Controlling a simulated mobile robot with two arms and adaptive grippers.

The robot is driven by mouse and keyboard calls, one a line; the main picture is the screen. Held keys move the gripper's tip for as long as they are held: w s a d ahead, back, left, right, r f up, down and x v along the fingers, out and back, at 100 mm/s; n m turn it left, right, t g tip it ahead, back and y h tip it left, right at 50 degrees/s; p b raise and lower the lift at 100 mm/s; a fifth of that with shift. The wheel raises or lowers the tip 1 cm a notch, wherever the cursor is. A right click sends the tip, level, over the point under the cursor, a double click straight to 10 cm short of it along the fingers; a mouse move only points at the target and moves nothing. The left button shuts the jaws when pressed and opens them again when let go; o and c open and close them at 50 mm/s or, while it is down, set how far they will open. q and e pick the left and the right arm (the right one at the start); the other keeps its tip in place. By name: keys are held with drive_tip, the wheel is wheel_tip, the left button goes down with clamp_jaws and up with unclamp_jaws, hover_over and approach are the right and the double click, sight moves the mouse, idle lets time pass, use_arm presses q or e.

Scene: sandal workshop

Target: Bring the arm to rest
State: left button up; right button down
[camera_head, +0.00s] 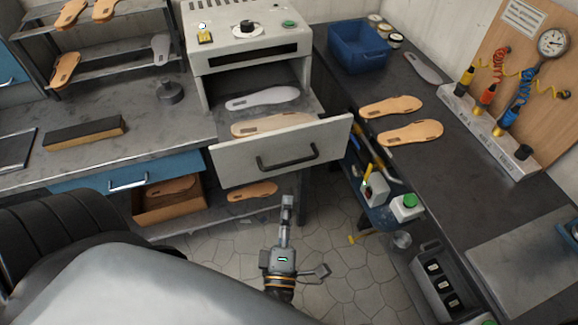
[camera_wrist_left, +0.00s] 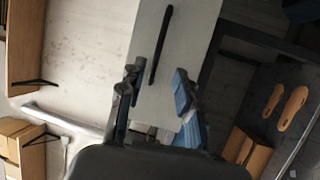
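My left gripper (camera_head: 302,238) is low in the middle of the head view, in front of and below the open drawer (camera_head: 282,152). Its fingers are spread apart, and nothing is between them. In the left wrist view my left gripper (camera_wrist_left: 156,78) shows two separated fingers, with a pale drawer front (camera_wrist_left: 175,45) and its black handle beyond them. My right gripper is not in view.
The pulled-out drawer, with a grey sole (camera_head: 262,98) and a tan sole (camera_head: 268,124), juts out under the white machine (camera_head: 245,42). The right bench (camera_head: 440,175) carries a blue bin (camera_head: 357,48) and tan soles (camera_head: 410,132). Tiled floor (camera_head: 335,235) lies below.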

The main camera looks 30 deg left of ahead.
use_arm(q)
drive_tip(key=d+f+m+g+h, duration=0.1)
drive_tip(key=d+f+m+h, duration=0.25)
drive_tip(key=f, duration=0.35)
drive_tip(key=d+f+m+g+h+b, duration=0.1)
drive_tip(key=d+f+m+h, duration=0.15)
drive_tip(key=f+m, duration=0.4)
drive_tip(key=d+f+m+g+h, duration=0.1)
drive_tip(key=d+f+m+h, duration=0.15)
drive_tip(key=f, duration=0.55)
drive_tip(key=s+a+f+m+g+h+b, duration=0.1)
drive_tip(key=s+f+m+g, duration=0.3)
drive_tip(key=f, duration=0.5)
drive_tip(key=s+a+f+m+g+h, duration=0.1)
drive_tip(key=s+f+m+g+h, duration=0.15)
drive_tip(key=s+f, duration=0.4)
drive_tip(key=s+a+f+m+g+y, duration=0.1)
drive_tip(key=s+a+f+m+g, duration=0.2)
drive_tip(key=s+a+f, duration=0.2)
drive_tip(key=s+a+f+m+g+y+b, duration=0.1)
drive_tip(key=s+a+f+m+g+y, duration=0.1)
drive_tip(key=s+f, duration=0.7)
drive_tip(key=s+a+m+g, duration=0.1)
drive_tip(key=s+a+g, duration=0.1)
drive_tip(key=s+a, duration=0.1)
drive_tip(key=shift+f, duration=0.35)
